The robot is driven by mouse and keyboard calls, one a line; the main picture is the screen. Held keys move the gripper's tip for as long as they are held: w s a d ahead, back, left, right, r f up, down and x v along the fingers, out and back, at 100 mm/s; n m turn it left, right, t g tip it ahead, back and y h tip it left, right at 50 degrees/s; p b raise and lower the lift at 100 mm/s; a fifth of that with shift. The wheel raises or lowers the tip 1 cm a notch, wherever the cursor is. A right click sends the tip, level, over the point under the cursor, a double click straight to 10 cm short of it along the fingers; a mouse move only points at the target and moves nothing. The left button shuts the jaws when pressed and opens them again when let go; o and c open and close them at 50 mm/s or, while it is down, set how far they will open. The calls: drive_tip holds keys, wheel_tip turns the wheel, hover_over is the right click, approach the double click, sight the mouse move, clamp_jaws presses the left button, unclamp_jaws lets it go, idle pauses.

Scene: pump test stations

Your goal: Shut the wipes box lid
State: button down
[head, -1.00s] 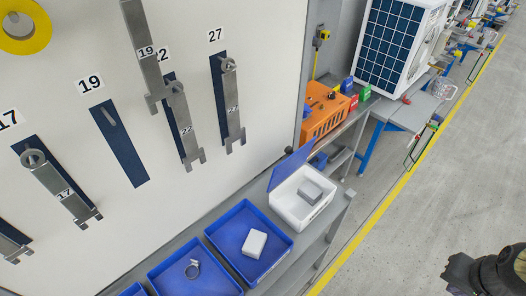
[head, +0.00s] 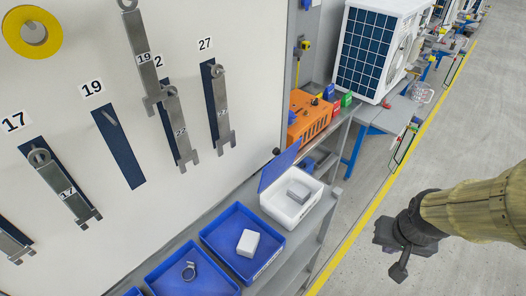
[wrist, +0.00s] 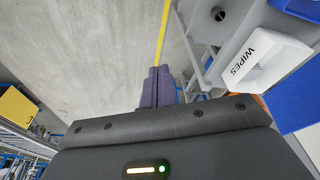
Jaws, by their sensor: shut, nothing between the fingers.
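Wrenches hang on the wall panel (head: 90,190). The floor (head: 470,110) at right is clear.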

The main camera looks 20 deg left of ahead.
wheel_tip(320, 180, up, 13)
drive_tip(key=n+g+p, duration=0.3)
drive_tip(key=n+p, duration=0.4)
drive_tip(key=n, duration=0.7)
hover_over(273, 151)
drive_tip(key=s, duration=0.2)
drive_tip(key=shift+w+a+h, duration=0.15)
drive_tip(key=shift+h, duration=0.15)
drive_tip(key=shift+m, duration=0.3)
wheel_tip(273, 151, down, 10)
drive_tip(key=p, duration=0.3)
drive_tip(key=shift+d, duration=0.3)
drive_tip(key=shift+d+f, duration=0.1)
